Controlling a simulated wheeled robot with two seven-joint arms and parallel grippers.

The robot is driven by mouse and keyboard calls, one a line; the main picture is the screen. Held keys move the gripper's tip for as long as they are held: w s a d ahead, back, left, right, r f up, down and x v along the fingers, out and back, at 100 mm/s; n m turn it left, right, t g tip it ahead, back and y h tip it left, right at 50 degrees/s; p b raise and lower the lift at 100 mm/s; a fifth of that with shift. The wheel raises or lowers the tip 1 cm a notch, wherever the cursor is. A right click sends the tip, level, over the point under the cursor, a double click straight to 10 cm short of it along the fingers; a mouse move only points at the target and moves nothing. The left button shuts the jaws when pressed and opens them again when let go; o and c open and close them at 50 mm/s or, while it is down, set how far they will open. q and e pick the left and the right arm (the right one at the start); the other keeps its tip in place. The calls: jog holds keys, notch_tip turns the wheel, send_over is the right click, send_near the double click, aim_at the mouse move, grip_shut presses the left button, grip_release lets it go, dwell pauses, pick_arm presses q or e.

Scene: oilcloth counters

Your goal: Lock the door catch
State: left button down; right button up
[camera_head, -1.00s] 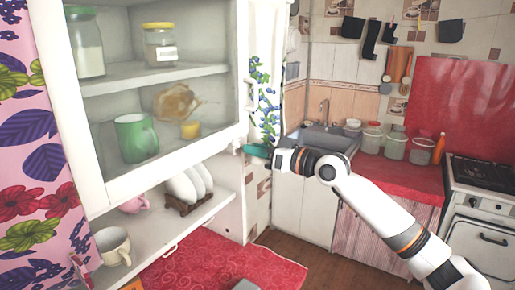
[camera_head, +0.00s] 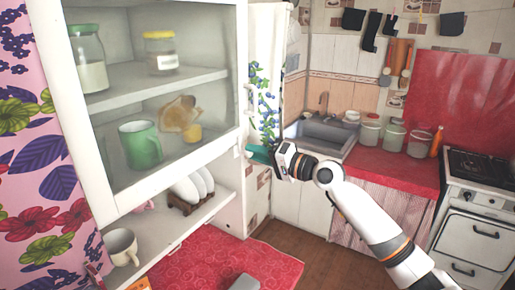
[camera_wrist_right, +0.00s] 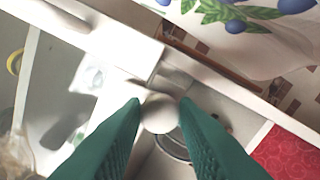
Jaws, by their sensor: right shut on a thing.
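The white cabinet with a glass door (camera_head: 178,172) fills the left of the head view. My right gripper (camera_head: 257,153) is at the lower right corner of this door, its green fingers pointing left toward the frame edge. In the right wrist view, its two green fingers (camera_wrist_right: 160,114) close on a pale rounded knob (camera_wrist_right: 159,112), which looks like the door catch. The knob sits at the edge of the white cabinet frame. Much of the catch is hidden by the fingers, so how it is turned cannot be told. My left gripper is not in view.
Jars, a green mug (camera_head: 141,144) and a yellow cup stand behind the glass. Plates (camera_head: 188,188) and a white cup (camera_head: 120,247) are on the open shelf below. A red cloth (camera_head: 230,258) covers the lower counter. A sink (camera_head: 320,137) and stove stand behind my right arm.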

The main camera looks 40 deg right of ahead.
jog(key=shift+r+m, duration=0.1)
jog(key=shift+m, duration=0.5)
jog(key=shift+p, duration=0.3)
jog(key=o, duration=1)
jog(key=shift+c, duration=0.2)
jog(key=shift+s+d, duration=0.1)
jog(key=b+v, duration=0.7)
jog(key=v, duration=0.4)
jog(key=shift+s+d, duration=0.2)
jog(key=shift+s, duration=0.15)
